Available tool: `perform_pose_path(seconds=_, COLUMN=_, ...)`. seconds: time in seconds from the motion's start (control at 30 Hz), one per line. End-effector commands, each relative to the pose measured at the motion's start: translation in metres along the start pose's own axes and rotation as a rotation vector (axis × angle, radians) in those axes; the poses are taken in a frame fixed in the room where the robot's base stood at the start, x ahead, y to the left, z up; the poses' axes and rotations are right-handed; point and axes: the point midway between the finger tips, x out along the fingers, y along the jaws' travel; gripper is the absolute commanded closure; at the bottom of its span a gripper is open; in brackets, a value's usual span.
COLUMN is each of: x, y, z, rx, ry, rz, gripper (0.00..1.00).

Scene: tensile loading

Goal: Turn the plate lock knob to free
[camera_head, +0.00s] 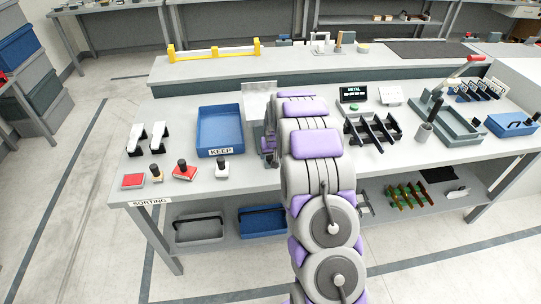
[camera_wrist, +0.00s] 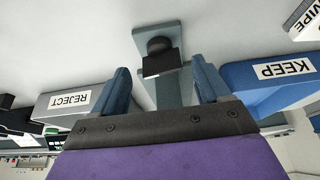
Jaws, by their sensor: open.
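In the wrist view, a black knob (camera_wrist: 158,54) sits on a grey-blue plate (camera_wrist: 172,32). I take it to be the plate lock knob; no lock or free marking is readable on it. My gripper (camera_wrist: 163,84) is open, its two blue-grey fingers apart on either side of the picture's middle. The knob shows between and a little beyond the fingertips, and neither finger visibly touches it. In the head view, my arm covers my gripper and the knob.
A blue KEEP tray (camera_wrist: 268,82) lies right of the fingers in the wrist view, and a grey REJECT tray (camera_wrist: 75,103) lies left. In the head view, the KEEP tray (camera_head: 219,130), stamps (camera_head: 184,171) and a black rack (camera_head: 373,130) stand on the bench.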

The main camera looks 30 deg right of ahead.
Motion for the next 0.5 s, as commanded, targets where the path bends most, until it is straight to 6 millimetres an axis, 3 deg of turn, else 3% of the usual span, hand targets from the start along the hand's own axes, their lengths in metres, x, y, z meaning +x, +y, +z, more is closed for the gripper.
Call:
perform_pose_path(seconds=0.3, x=-0.003, y=-0.011, z=0.006, rx=-0.005, ry=0.001, rz=0.012, gripper=0.22)
perform_pose_path(seconds=0.5, x=-0.003, y=-0.013, z=0.005, rx=-0.007, ry=0.001, rz=0.012, gripper=0.41)
